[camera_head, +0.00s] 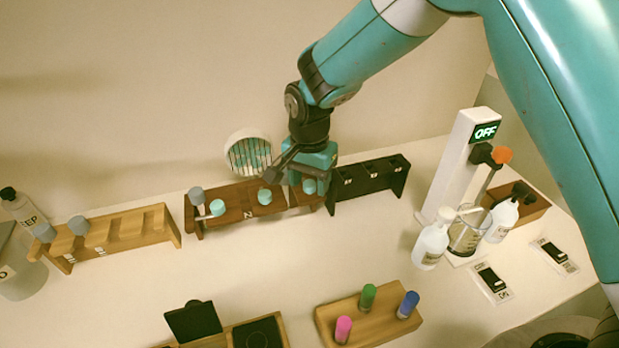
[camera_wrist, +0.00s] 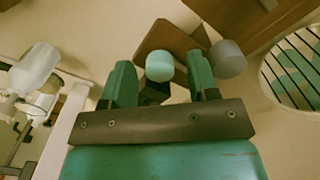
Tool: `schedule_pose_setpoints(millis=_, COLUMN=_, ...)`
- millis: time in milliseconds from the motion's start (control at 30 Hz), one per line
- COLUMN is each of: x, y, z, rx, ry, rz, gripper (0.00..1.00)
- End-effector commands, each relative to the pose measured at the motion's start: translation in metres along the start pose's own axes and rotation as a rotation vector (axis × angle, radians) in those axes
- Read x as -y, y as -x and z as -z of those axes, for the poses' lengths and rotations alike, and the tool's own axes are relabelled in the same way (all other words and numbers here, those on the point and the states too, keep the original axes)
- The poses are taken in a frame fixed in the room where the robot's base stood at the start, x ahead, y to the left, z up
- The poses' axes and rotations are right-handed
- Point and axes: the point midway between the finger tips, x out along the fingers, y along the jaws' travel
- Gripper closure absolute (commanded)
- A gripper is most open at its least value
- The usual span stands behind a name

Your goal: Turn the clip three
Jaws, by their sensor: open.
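I cannot pick out a thing that is clearly clip three. The dark brown rack (camera_head: 222,222) stands at the middle back and holds several items with teal or grey caps. My gripper (camera_head: 308,178) is over the right end of this rack, pointing down. In the wrist view its two teal fingers (camera_wrist: 162,82) are apart, with a teal cap (camera_wrist: 160,63) showing between them. That cap appears clear of both fingers; I cannot tell how deep it lies. A grey cap (camera_wrist: 228,60) is just right of the right finger. The gripper hides part of the rack.
A black rack (camera_head: 368,178) adjoins at right, and a light wooden rack (camera_head: 140,228) with grey caps stands left. A round slotted disc (camera_head: 248,152) is behind. A white post marked OFF (camera_head: 455,165) and white bottles (camera_head: 431,242) stand right. A tray (camera_head: 375,328) with coloured pegs is in front.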

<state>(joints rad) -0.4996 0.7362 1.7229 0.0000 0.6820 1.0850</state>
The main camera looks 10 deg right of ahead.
Motion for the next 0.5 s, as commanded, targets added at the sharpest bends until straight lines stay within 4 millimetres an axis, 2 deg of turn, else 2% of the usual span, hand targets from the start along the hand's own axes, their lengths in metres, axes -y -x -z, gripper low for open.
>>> schedule_pose_setpoints(millis=33, x=0.0, y=0.0001, z=0.0, rx=0.0, ry=0.0, rz=0.0, gripper=0.46)
schedule_pose_setpoints(millis=67, x=0.0, y=0.0001, z=0.0, rx=0.0, ry=0.0, rz=0.0, gripper=0.5)
schedule_pose_setpoints(millis=200, x=0.0, y=0.0002, z=0.0, rx=0.0, ry=0.0, rz=0.0, gripper=0.82)
schedule_pose_setpoints(millis=267, x=0.0, y=0.0003, z=0.0, rx=0.0, ry=0.0, rz=0.0, gripper=0.95)
schedule_pose_setpoints(millis=500, x=0.0001, y=0.0004, z=0.0, rx=0.0, ry=0.012, rz=0.0, gripper=0.95)
